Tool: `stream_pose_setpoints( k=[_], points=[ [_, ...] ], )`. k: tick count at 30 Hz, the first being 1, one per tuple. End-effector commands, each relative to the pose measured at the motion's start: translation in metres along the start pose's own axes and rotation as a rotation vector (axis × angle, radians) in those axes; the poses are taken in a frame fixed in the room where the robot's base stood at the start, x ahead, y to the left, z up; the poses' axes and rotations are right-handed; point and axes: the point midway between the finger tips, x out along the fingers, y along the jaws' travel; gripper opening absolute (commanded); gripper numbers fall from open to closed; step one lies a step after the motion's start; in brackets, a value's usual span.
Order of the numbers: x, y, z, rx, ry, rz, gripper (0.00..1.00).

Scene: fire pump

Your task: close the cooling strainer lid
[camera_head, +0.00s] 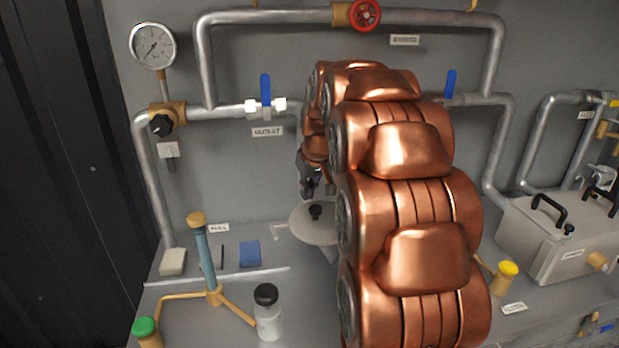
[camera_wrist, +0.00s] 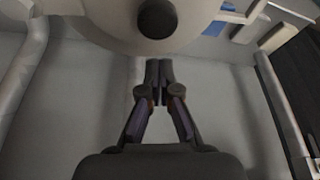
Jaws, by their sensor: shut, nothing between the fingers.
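A round, pale grey lid (camera_head: 303,232) with a black knob (camera_head: 315,211) shows on the bench, left of my copper-coloured arm. It looks roughly level. My arm covers its right side, and I cannot tell whether it sits fully closed. The lid also shows at the top of the wrist view (camera_wrist: 100,32), with its black knob (camera_wrist: 157,18) near the centre. My gripper (camera_head: 310,190) is just above the knob in the head view, apart from it. In the wrist view its fingertips (camera_wrist: 159,66) are together and empty, a little short of the lid's edge.
Pipes with a red handwheel (camera_head: 364,14) and a blue-handled valve (camera_head: 266,92) run along the wall behind. A blue block (camera_head: 249,253), an upright tube (camera_head: 205,255) and a black-capped bottle (camera_head: 268,312) stand at left. A grey box (camera_head: 560,235) is at right.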

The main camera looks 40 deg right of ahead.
Motion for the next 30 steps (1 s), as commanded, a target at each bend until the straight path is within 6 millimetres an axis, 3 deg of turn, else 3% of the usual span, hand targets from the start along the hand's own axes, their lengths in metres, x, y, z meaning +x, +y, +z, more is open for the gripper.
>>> stream_pose_setpoints(
  k=[10,21,22,30],
  points=[
    [-0.004,0.000,0.022,0.000,-0.003,-0.001,0.00],
    [-0.004,0.000,0.024,-0.001,-0.003,-0.001,0.00],
    [-0.003,0.009,0.022,0.001,-0.001,-0.001,0.00],
    [-0.003,-0.009,0.026,-0.050,0.001,-0.020,0.00]
  ],
)
